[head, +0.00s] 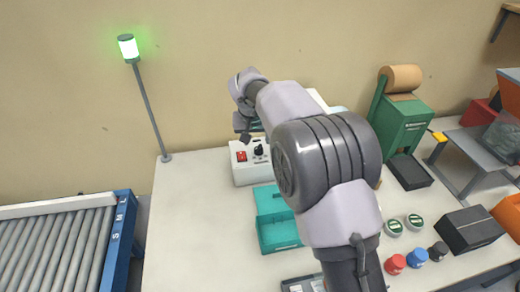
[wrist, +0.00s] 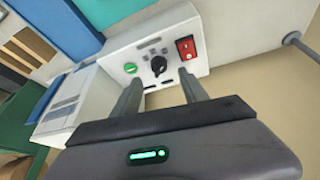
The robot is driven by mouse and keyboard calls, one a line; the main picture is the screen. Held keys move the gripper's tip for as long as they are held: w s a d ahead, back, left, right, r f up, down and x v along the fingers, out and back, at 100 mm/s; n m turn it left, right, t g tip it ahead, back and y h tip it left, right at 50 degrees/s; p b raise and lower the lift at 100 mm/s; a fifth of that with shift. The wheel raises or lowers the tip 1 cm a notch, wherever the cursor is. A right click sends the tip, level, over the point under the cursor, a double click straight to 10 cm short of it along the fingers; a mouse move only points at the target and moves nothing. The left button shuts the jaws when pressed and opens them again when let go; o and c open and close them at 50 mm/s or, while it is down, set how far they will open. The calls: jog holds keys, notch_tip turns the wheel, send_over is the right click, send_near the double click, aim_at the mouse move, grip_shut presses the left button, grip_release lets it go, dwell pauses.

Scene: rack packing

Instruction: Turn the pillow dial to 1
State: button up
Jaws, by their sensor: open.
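The dial (wrist: 158,65) is a small black knob on the front of a white control box (head: 247,174). In the wrist view it sits between a green button (wrist: 130,68) and a red switch (wrist: 187,48). In the head view the dial (head: 259,150) is partly visible beside the red switch. My gripper (wrist: 159,79) is open and empty, its two fingers pointing at the box with the dial beyond and between their tips. The fingers look apart from the dial. The dial's markings and setting are too small to read.
A teal open box (head: 272,240) stands in front of the control box. A green dispenser (head: 400,127) with a brown roll is at the right. A signal lamp (head: 128,47) glows green on a pole. A roller conveyor (head: 60,245) is at the left. The left tabletop is clear.

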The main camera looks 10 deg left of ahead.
aim_at(258, 148)
jog(key=b+x, duration=0.1)
jog(key=x, duration=0.5)
jog(key=shift+w+f, duration=0.1)
jog(key=shift+f, duration=0.1)
grip_shut()
